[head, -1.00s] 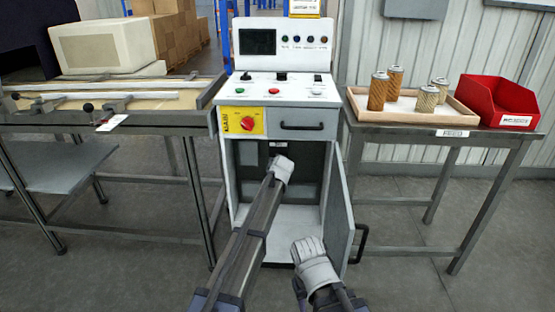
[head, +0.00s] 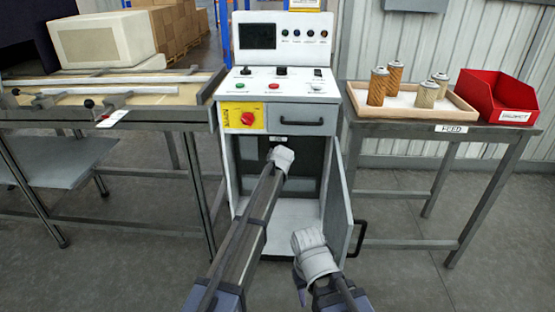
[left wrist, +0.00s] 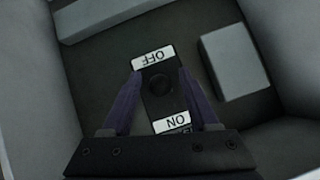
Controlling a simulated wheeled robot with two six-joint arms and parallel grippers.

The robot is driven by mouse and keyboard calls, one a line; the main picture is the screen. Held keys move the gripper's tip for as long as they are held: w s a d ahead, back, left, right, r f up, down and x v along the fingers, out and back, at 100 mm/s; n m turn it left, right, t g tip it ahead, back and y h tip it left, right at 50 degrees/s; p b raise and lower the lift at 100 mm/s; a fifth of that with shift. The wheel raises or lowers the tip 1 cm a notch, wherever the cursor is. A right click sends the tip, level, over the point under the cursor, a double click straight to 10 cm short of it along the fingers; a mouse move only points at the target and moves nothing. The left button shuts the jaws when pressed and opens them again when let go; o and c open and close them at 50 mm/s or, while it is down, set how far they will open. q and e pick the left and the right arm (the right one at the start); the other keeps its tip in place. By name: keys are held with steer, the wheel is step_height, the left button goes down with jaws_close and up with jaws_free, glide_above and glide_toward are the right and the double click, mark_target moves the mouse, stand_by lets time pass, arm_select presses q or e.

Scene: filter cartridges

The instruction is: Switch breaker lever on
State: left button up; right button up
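In the left wrist view the breaker (left wrist: 161,100) is a dark block with a white OFF label (left wrist: 154,58) above it and an ON label (left wrist: 172,122) below, both upside down. Its dark round lever (left wrist: 160,84) sits nearer the OFF label. My left gripper (left wrist: 160,76) is open, with one purple finger on each side of the lever; contact cannot be told. In the head view my left gripper (head: 283,160) reaches into the open cabinet, its fingers hidden.
The cabinet door (head: 343,205) stands open on the right, close to my right gripper. The control cabinet (head: 275,90) has a panel above and a drawer. A feed table (head: 450,130) with cartridges in a tray and a red bin (head: 497,97) stands right; a workbench (head: 110,122) stands left.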

arm_select(q)
steer(key=a+p+v, duration=0.1)
steer(key=p+v, duration=0.3)
steer(key=v, duration=0.3)
steer(key=shift+s+d+r, duration=0.2)
steer(key=shift+s+d, duration=0.15)
steer(key=shift+d, duration=0.2)
steer(key=shift+o, duration=0.2)
steer(key=f+n+t+y+b, duration=0.1)
steer(key=t+b, duration=0.1)
steer(key=b, duration=0.3)
steer(key=f+n+t+y+b, duration=0.1)
steer(key=f+n+t+b, duration=0.1)
steer(key=b, duration=0.4)
steer(key=s+d+f+n+t+y+b, duration=0.1)
steer(key=t+b, duration=0.1)
steer(key=b, duration=0.3)
steer(key=shift+s+f+n+t+b, duration=0.1)
steer(key=shift+f+n+t+b, duration=0.1)
steer(key=shift+n+t+b, duration=0.15)
